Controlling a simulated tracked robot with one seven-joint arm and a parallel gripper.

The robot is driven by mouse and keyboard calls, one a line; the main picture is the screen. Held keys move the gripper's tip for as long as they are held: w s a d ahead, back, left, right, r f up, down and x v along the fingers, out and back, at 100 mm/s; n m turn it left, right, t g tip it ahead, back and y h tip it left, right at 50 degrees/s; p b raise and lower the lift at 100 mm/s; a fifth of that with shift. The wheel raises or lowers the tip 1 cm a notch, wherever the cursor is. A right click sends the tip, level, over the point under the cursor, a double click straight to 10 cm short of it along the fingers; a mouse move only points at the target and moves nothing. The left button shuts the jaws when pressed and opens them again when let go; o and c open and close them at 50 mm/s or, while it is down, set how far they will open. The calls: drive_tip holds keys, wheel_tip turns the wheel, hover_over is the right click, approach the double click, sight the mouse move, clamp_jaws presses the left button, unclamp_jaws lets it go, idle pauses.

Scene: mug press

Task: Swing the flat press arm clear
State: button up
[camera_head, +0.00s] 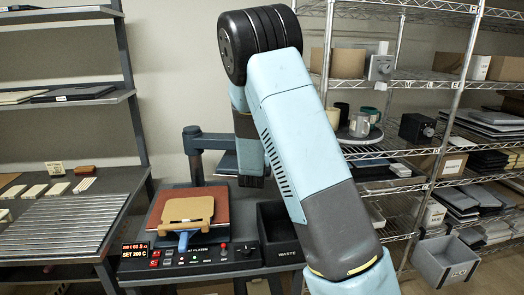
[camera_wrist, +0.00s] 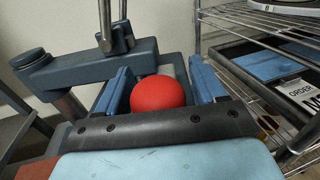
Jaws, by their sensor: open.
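The flat press arm (camera_head: 216,141) is a blue-grey beam reaching right from an upright post (camera_head: 196,165); its far end is hidden behind my arm. In the wrist view the press arm (camera_wrist: 85,70) runs from a round pivot at the left toward the middle. A red ball knob (camera_wrist: 158,93) shows in the wrist view between the two blue fingers of my gripper (camera_wrist: 160,72). The fingers are apart, one on each side of the knob; I cannot tell whether they touch it. The flat platen (camera_head: 222,208) lies below, with a tan board (camera_head: 188,207) on it.
A control panel (camera_head: 190,257) fronts the press. A dark waste bin (camera_head: 283,230) stands to its right. A wire rack (camera_head: 400,165) with mugs and boxes is at the right; it shows close by in the wrist view (camera_wrist: 275,120). Shelves (camera_head: 75,100) stand at the left.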

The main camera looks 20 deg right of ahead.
drive_tip(key=shift+r, duration=0.1)
drive_tip(key=shift+s, duration=0.1)
drive_tip(key=shift+s+a, duration=0.2)
drive_tip(key=shift+s, duration=0.1)
drive_tip(key=v, duration=1.2)
drive_tip(key=shift+s, duration=0.4)
drive_tip(key=shift+a, duration=0.1)
